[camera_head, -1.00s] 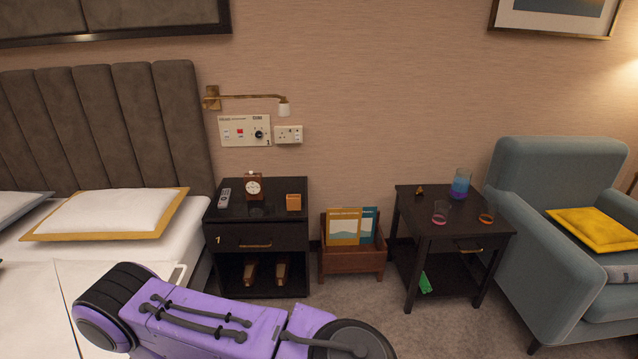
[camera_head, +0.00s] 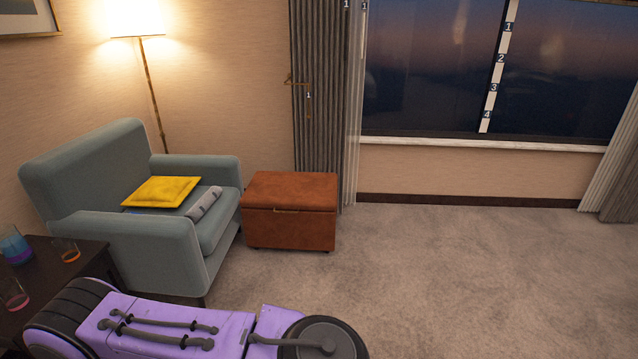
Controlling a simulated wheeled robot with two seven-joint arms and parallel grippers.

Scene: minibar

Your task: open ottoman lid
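The ottoman (camera_head: 290,229) is a brown, box-shaped piece on the carpet, just right of the armchair and in front of the grey curtain. Its lid (camera_head: 292,190) is shut and flat. A small metal handle (camera_head: 290,211) shows at the lid's front edge. A purple and black arm of mine crosses the bottom left of the view, well short of the ottoman. Neither of my grippers shows in the view.
A grey-green armchair (camera_head: 105,230) with a yellow cushion (camera_head: 161,191) stands against the ottoman's left side. A dark side table (camera_head: 62,262) with glasses is at the far left. The carpet (camera_head: 450,270) in front and to the right of the ottoman is clear.

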